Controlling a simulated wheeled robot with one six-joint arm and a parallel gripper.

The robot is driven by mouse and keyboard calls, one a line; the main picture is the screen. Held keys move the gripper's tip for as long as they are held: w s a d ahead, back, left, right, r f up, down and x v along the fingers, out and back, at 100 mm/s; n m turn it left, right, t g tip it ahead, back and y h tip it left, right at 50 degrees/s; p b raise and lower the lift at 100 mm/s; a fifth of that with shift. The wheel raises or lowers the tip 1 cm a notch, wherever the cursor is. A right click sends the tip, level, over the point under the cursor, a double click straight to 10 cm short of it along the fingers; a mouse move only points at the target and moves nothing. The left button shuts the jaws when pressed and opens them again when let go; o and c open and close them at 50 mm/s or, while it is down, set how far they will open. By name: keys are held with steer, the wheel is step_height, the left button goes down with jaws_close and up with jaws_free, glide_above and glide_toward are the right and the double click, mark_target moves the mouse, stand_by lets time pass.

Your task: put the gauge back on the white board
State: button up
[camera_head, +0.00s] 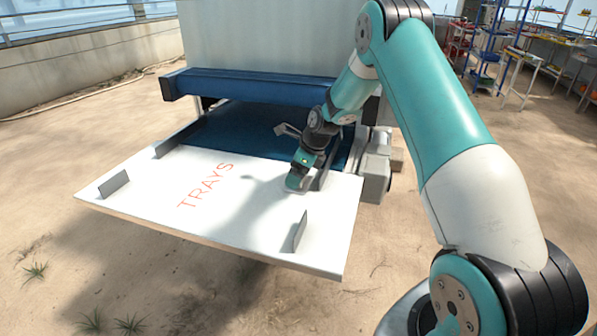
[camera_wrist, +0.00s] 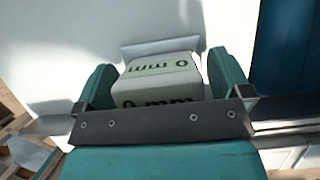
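The gauge (camera_wrist: 157,72) is a pale block with dark "mm" lettering on its top and near faces. In the wrist view it sits between the two teal fingers of my gripper (camera_wrist: 160,68), which are close against its sides. The white board (camera_head: 240,215), marked "TRAYS" in red, juts out in front of the blue belt machine. In the head view my gripper (camera_head: 296,182) is low over the board's back right part, and the gauge is barely visible there. Whether the gauge's underside touches the board cannot be told.
Grey upright plates stand on the board at the left front (camera_head: 114,184), left back (camera_head: 170,146) and right front (camera_head: 299,232). Another is close beside my gripper at the back right (camera_head: 324,173). The blue belt (camera_head: 235,130) lies behind. The board's middle is clear.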

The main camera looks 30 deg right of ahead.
steer(key=shift+r, duration=0.1)
steer(key=v, duration=1.1)
steer(key=s+a+r+n, duration=0.45)
steer(key=a+n, duration=0.25)
steer(key=a, duration=0.2)
steer(key=s+a+r+n+g+y, duration=0.1)
steer(key=s+a+r+n, duration=0.2)
steer(key=s+a+n, duration=0.55)
steer(key=s+a+r+n+g, duration=0.1)
steer(key=s+a+r+n, duration=0.3)
steer(key=s+a+n, duration=0.4)
steer(key=s+a+n+g, duration=0.1)
steer(key=s+a+n, duration=0.2)
steer(key=s+n, duration=0.9)
steer(key=shift+a+f, duration=0.25)
steer(key=shift+f, duration=0.1)
